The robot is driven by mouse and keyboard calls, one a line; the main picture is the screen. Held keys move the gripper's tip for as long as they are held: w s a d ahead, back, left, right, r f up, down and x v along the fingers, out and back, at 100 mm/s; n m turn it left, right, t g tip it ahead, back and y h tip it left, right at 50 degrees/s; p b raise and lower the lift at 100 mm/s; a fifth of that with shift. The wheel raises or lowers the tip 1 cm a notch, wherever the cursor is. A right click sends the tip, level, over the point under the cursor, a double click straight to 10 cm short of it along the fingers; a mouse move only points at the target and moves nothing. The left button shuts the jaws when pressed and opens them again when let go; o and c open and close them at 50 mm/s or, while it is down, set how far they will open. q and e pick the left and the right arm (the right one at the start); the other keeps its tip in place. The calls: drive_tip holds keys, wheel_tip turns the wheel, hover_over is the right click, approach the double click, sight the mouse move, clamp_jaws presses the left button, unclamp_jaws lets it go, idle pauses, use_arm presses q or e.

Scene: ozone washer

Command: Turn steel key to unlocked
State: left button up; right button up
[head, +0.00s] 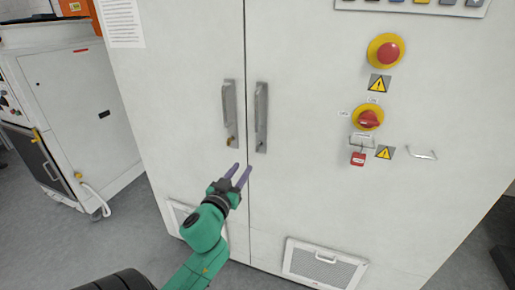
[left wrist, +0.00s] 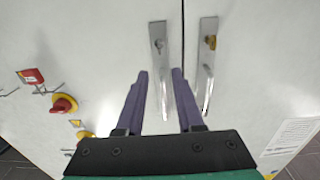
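Two long steel door handles sit side by side at the seam of the white cabinet (head: 310,200). The right handle (head: 261,112) has a small steel-coloured key or lock (head: 262,148) at its lower end. It also shows in the left wrist view (left wrist: 160,46), where the view is turned over; its turn position is too small to tell. The left handle (head: 229,108) has a brass-coloured lock (head: 231,141). My left gripper (head: 241,168) is open and empty, just below the handles, its purple fingers pointing up. In the left wrist view its fingertips (left wrist: 160,73) frame the steel lock's handle.
A red emergency button (head: 388,52), a red rotary switch (head: 369,119) and a red padlock (head: 358,158) are on the right door. Vent grilles (head: 325,264) sit low on the doors. A white machine (head: 75,110) stands at left. The door front around the handles is clear.

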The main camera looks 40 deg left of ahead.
sight(258, 148)
use_arm(q)
drive_tip(key=x, duration=0.5)
drive_tip(key=p+x, duration=0.1)
drive_tip(key=x, duration=0.3)
drive_tip(key=f+x, duration=0.1)
drive_tip(key=x, duration=0.4)
drive_tip(key=shift+w, duration=0.3)
drive_tip(key=shift+s, duration=0.1)
clamp_jaws()
